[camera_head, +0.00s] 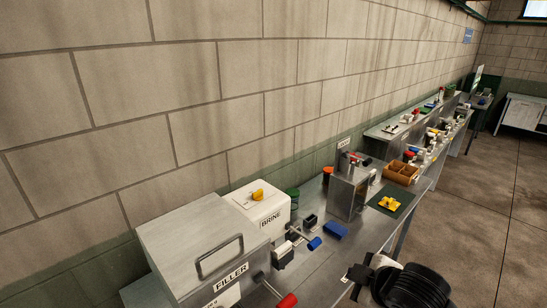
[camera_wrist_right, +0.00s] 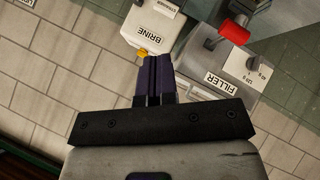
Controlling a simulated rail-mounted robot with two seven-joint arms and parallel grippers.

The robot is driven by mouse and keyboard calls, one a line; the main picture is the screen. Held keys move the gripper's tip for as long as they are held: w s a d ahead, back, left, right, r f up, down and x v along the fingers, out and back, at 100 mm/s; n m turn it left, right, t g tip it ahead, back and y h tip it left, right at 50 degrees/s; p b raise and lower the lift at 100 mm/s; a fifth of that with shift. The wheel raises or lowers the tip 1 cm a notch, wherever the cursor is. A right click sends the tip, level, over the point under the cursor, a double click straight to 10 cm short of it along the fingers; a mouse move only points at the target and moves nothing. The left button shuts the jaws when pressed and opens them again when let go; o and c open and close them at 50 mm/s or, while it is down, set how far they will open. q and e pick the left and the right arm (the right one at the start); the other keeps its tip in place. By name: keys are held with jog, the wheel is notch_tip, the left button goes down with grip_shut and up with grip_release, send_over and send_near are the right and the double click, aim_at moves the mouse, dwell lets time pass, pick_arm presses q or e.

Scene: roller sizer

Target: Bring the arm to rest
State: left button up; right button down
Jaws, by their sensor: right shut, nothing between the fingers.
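My right gripper (camera_wrist_right: 157,60) shows in the right wrist view, its dark fingers pressed together with nothing between them. The fingers overlap the lower edge of the white BRINE box (camera_wrist_right: 158,24) in that view; I cannot tell the gap. The FILLER machine (camera_wrist_right: 208,72) is to the right of the fingers. In the head view, a black ribbed part of my arm (camera_head: 415,287) is at the lower right, beside the bench. My left gripper is not in view.
The bench (camera_head: 310,268) runs along the block wall. Red handle (camera_head: 287,301) juts forward. The floor (camera_head: 480,235) at right is clear.

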jog(key=s+d+f+m+g+h, duration=0.25)
jog(key=s+f+m, duration=0.35)
jog(key=s+f, duration=0.95)
jog(key=s+d+f+m+g+h, duration=0.1)
jog(key=s+d+f+m+g, duration=0.3)
jog(key=s+f, duration=1.15)
jog(key=s+a+r+p, duration=0.1)
jog(key=r+p, duration=0.6)
jog(key=r, duration=0.1)
jog(key=s+a+r+m+t+p, duration=0.1)
jog(key=s+r+p, duration=0.1)
jog(key=r+p, duration=0.5)
jog(key=shift+a+v, duration=0.2)
jog(key=shift+v, duration=0.85)
jog(key=shift+w+y, duration=0.1)
jog(key=shift+y, duration=0.15)
